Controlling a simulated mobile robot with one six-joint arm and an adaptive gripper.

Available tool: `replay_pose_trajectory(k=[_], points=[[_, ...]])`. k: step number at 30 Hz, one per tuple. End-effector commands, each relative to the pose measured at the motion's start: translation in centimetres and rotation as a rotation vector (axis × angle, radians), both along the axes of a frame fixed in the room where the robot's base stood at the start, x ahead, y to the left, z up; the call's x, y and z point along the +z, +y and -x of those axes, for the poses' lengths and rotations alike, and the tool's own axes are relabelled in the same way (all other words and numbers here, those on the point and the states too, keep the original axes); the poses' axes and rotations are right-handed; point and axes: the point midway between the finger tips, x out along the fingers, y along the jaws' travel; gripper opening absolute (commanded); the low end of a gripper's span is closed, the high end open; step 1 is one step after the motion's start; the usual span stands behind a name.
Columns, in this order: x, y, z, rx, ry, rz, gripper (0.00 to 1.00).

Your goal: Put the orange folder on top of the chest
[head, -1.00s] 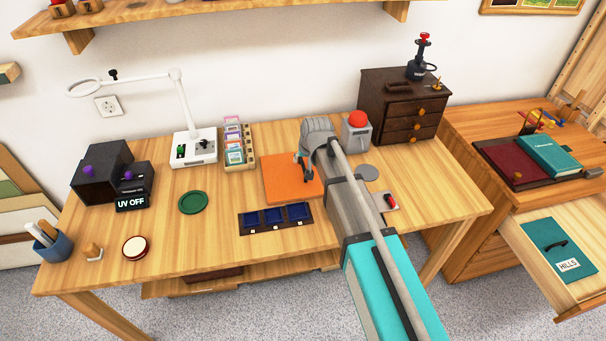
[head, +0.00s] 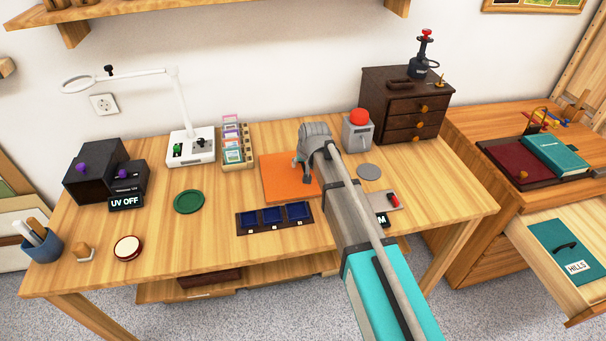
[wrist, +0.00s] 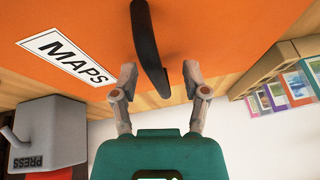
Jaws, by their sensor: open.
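The orange folder (head: 285,178) lies flat on the wooden table, partly hidden behind my arm. In the wrist view the orange folder (wrist: 230,30) fills the upper part, with a white MAPS label (wrist: 65,57) and a dark curved handle (wrist: 150,50). My gripper (wrist: 160,76) is open, its two fingers on either side of the handle's near end; I cannot tell whether they touch it. My gripper (head: 297,161) is over the folder in the head view. The dark brown chest (head: 385,92) of small drawers stands at the table's back right.
On the chest's top are a black press-like tool with a red knob (head: 424,52) and small items. A grey box with a red button (head: 357,132) stands right of the folder. A card rack (head: 238,150) is left, a dark blue-celled tray (head: 275,218) in front.

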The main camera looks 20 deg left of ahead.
Motion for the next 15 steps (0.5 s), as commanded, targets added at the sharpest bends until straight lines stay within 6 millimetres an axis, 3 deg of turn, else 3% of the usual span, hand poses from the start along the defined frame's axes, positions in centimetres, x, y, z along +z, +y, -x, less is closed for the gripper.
replay_pose_trajectory(k=[11, 15], points=[[0.02, -0.08, -0.03, -0.001, 0.000, 0.000, 0.59], [0.02, -0.09, -0.05, -0.001, 0.000, 0.001, 0.37]])
